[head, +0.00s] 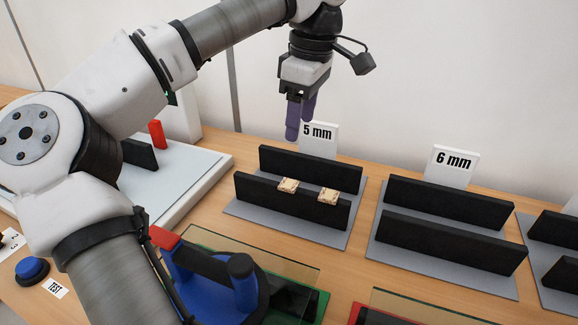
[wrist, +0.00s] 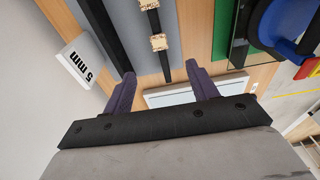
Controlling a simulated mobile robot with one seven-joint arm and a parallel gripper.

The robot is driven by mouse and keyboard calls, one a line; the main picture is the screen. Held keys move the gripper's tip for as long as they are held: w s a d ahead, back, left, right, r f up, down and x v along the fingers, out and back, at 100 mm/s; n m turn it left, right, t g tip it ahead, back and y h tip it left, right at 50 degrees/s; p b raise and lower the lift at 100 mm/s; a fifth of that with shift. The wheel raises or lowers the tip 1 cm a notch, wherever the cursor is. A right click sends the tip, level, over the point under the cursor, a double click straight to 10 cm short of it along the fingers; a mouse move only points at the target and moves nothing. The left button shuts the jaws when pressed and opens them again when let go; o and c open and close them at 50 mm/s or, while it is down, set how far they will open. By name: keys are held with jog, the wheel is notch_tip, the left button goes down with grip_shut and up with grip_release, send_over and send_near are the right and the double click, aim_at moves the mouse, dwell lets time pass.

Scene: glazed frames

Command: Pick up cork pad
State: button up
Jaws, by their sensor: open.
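Two small pale cork pads, a left one (head: 288,185) and a right one (head: 328,195), sit on the front black bar (head: 300,204) of the 5 mm rack. In the wrist view the two pads (wrist: 158,42) (wrist: 148,4) show near the top, on a dark bar. My gripper (head: 300,118) points downward with purple fingers apart and nothing between them. In the head view it appears above the rack's back bar, in front of the 5 mm sign; in the wrist view its fingertips (wrist: 160,72) are clear of the pads.
A 6 mm rack (head: 450,240) stands to the right, with another partly seen beyond it. A blue tool with a red end (head: 215,277) and glass over a green tray (head: 300,272) lie in front. A white board (head: 185,190) is at left; a 5 mm sign (head: 318,140) stands behind the rack.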

send_over(289, 184)
jog(key=d, duration=0.1)
jog(key=f, duration=0.8)
jog(key=shift+s+f+p, duration=0.1)
jog(key=shift+s+p, duration=0.1)
jog(key=shift+p, duration=0.1)
jog(key=shift+w+a+f+p, duration=0.15)
jog(key=shift+f+p, duration=0.25)
jog(key=shift+f, duration=0.95)
jog(key=shift+w+a+f+p, duration=0.1)
jog(key=shift+a+f+p, duration=0.2)
jog(key=shift+f, duration=1.05)
jog(key=shift+d, duration=0.1)
jog(key=c, duration=0.9)
